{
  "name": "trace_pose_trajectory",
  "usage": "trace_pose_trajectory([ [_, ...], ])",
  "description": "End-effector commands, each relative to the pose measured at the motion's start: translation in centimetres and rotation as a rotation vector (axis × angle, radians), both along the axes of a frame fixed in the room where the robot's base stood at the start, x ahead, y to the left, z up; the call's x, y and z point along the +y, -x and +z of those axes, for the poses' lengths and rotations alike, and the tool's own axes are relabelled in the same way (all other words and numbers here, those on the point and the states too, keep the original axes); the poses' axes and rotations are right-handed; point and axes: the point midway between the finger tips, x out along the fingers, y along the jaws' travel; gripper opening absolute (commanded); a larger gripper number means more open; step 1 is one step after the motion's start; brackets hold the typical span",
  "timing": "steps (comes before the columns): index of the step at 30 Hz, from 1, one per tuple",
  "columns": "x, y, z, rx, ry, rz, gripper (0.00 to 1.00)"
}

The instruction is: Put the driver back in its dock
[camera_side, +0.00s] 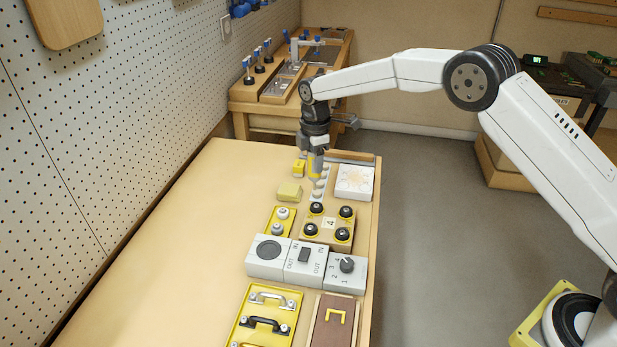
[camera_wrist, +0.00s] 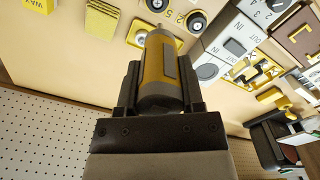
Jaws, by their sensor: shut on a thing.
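The driver (camera_wrist: 160,68) is a yellow cylinder with grey ends. My gripper (camera_wrist: 159,82) is shut on it, one finger on each side, in the wrist view. In the side view my gripper (camera_side: 314,150) points down over the far end of the bench, with the yellow driver (camera_side: 316,166) below it. The driver hangs near upright, left of a white square panel and over or beside a strip of pale round spots; its lower end and any contact are unclear. No part is plainly recognisable as the dock.
A yellow block (camera_side: 298,169) and a yellow pad (camera_side: 289,192) lie left of my gripper. Nearer stand a four-knob plate (camera_side: 329,223), a grey switch box (camera_side: 304,262) and a yellow handle tray (camera_side: 248,328). The bench's left side (camera_side: 190,230) is clear, beside a pegboard wall (camera_side: 60,160).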

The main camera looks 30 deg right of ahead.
Motion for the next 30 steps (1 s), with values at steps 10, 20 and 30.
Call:
trace_pose_trajectory([
  [10, 7.6, 2.1, -0.3, -0.002, -0.001, 0.210, 0.00],
  [20, 15.4, 5.5, -0.7, -0.001, 0.000, 0.445, 0.00],
  [30, 17.2, 6.4, -0.8, -0.003, -0.001, 0.503, 0.00],
])
